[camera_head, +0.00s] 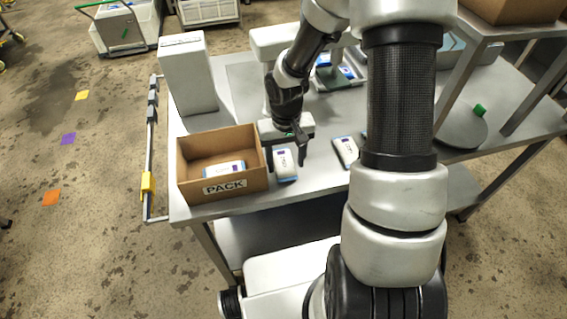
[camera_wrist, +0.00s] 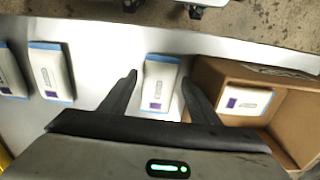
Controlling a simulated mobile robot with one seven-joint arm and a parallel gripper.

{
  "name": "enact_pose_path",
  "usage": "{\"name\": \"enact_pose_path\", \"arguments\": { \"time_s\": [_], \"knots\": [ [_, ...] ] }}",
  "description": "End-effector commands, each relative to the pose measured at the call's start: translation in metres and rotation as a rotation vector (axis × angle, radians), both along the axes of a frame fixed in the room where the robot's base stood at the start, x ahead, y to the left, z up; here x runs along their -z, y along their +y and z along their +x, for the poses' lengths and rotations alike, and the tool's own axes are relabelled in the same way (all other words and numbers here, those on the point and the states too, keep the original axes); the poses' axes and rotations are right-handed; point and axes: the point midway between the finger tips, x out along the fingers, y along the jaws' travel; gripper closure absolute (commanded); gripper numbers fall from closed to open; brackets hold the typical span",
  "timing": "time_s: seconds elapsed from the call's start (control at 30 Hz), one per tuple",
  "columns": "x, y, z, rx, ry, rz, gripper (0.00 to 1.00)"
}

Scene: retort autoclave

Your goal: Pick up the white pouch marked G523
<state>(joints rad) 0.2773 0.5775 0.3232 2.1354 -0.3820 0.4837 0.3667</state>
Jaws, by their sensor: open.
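A white pouch (camera_head: 284,172) with blue edges and a purple mark lies flat on the table, just right of the cardboard box. In the wrist view this pouch (camera_wrist: 160,85) lies between the fingers of my gripper (camera_wrist: 159,78). My gripper (camera_head: 286,164) is open in the head view, its fingers pointing down around the pouch, with a gap visible beside it. Similar pouches lie apart on the table, one at the right in the head view (camera_head: 345,152) and several at the left in the wrist view (camera_wrist: 50,72). The printed codes are too small to read.
The open cardboard box marked PACK (camera_head: 246,184) stands close beside the gripper and holds one pouch (camera_head: 208,171). A tall white box (camera_head: 188,75) stands behind it. A grey round plate (camera_head: 462,132) and a metal shelf stand at the right. My arm hides part of the table.

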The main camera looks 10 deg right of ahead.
Motion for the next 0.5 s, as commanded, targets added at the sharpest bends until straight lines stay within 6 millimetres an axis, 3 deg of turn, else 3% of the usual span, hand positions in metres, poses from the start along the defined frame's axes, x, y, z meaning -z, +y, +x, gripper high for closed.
{"name": "enact_pose_path", "arguments": {
  "time_s": [0.13,0.4,0.5],
  "knots": [
    [0.017,0.001,0.0,-0.001,0.001,0.0,0.44],
    [0.02,0.0,0.0,0.0,-0.001,0.0,0.44],
    [0.02,0.0,0.0,0.0,-0.001,0.0,0.59]
  ]
}}
